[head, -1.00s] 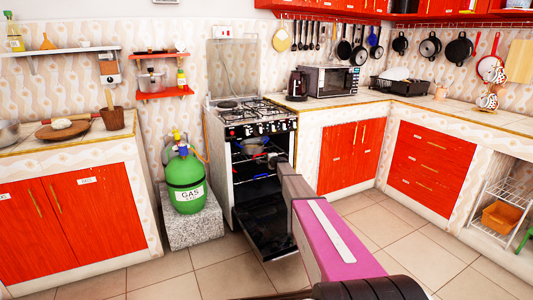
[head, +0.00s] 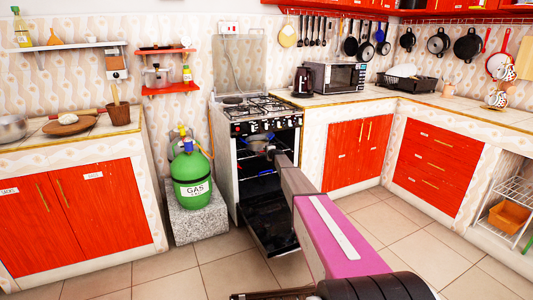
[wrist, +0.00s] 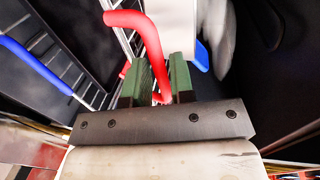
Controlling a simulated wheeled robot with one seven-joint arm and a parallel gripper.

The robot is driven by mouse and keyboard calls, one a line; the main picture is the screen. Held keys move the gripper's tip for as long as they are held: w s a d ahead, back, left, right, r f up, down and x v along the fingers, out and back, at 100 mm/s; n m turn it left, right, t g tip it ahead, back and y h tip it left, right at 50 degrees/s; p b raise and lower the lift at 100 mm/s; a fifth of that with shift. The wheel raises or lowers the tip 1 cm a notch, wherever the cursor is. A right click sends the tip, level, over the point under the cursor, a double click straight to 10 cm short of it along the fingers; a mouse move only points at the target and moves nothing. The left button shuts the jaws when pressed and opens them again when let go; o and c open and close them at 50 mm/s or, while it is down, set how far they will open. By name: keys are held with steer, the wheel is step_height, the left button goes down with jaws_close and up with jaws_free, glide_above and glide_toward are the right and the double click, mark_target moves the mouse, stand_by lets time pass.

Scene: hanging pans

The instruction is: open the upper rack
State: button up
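The oven below the stove (head: 265,115) has its door (head: 268,218) hanging open. A pot (head: 257,141) sits high inside it, partly hidden by my arm. In the wrist view, a bent red handle (wrist: 146,38) comes off a wire rack and runs down between the green fingers of my gripper (wrist: 161,85). A blue handle (wrist: 35,63) of another rack shows at the left, apart from the fingers. My fingertips are hidden in the head view.
A green gas cylinder (head: 191,180) stands on a stone block (head: 197,222) left of the oven. Red cabinets (head: 356,152) stand close on the right. The tiled floor (head: 400,235) in front is clear.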

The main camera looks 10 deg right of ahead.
jaws_close()
steer(key=f+v, duration=0.2)
steer(key=v, duration=0.9)
steer(key=s+f+v, duration=0.1)
steer(key=f+v, duration=0.1)
steer(key=v, duration=1)
steer(key=shift+d+f, duration=0.2)
steer(key=shift+f, duration=0.05)
steer(key=shift+s, duration=0.1)
jaws_free()
